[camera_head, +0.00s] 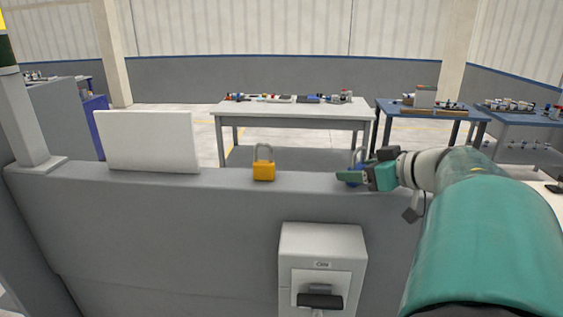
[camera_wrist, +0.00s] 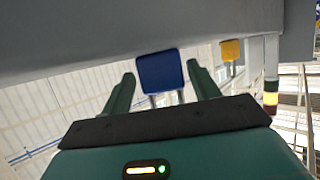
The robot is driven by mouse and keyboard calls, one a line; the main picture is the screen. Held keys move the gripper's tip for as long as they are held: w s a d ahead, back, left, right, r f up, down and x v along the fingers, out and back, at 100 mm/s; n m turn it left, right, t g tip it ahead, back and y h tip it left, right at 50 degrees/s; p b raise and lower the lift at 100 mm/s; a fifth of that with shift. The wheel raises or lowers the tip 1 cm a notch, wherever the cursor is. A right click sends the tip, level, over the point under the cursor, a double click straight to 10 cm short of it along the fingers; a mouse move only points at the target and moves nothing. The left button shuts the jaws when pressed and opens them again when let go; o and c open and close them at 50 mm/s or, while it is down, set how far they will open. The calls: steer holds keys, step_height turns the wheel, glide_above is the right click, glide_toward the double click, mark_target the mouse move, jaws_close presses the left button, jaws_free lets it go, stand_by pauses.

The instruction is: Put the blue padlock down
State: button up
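The blue padlock (camera_head: 352,181) is upright on top of the grey ledge (camera_head: 220,178), right of the yellow padlock. My gripper (camera_head: 362,172) is level with it and partly hides it in the head view. In the wrist view, which is upside down, the blue padlock (camera_wrist: 160,72) has its body against the ledge and its shackle pointing toward the palm. The two green fingers of my gripper (camera_wrist: 161,76) are spread on either side of it, with a visible gap on each side. My gripper is open.
A yellow padlock (camera_head: 264,170) stands on the ledge, and also shows in the wrist view (camera_wrist: 231,50). A white panel (camera_head: 147,141) is at the left. A grey switch box (camera_head: 323,262) is on the front face. Tables with small parts (camera_head: 290,106) stand behind.

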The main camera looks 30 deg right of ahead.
steer(key=shift+s+r, duration=0.2)
steer(key=shift+r, duration=0.15)
steer(key=v, duration=1.1)
steer(key=shift+s+r, duration=0.15)
steer(key=shift+s, duration=0.1)
stand_by(0.6)
